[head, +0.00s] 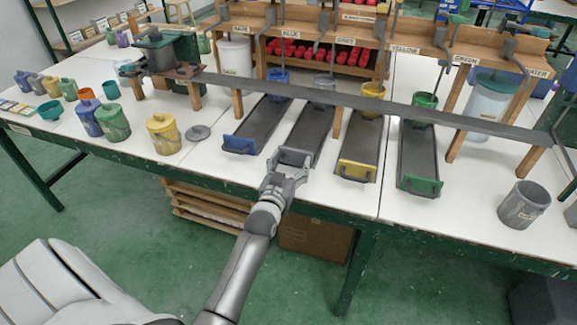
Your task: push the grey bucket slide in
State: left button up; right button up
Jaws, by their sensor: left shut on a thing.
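The grey slide (307,137) is a long dark tray on the white table, second from the left in a row of slides, with a grey front end and handle. It extends from the table's front side back under the rail. The grey bucket (324,88) hangs at its far end, below the grey label. My left gripper (291,168) is at the slide's front end and shut on its handle, partly hiding it. My right gripper is not in view.
The blue slide (262,122) lies to the left; the yellow (364,143) and green (418,152) slides lie to the right. A long rail (400,109) crosses above them. A grey pot (523,205) stands at right. Painted pots and a grey lid (198,133) stand at left.

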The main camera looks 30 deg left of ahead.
pick_arm(q)
jog(key=o, duration=1.3)
jog(key=shift+w+r, duration=0.2)
jog(key=shift+r, duration=0.25)
jog(key=shift+c, duration=0.2)
jog(key=shift+w+d+f, duration=0.1)
jog(key=shift+w, duration=0.15)
jog(key=shift+f, duration=0.15)
jog(key=shift+s+f, duration=0.1)
jog(key=shift+s, duration=0.5)
jog(key=v, duration=1)
jog(key=shift+s+d, duration=0.25)
jog(key=shift+s, duration=0.1)
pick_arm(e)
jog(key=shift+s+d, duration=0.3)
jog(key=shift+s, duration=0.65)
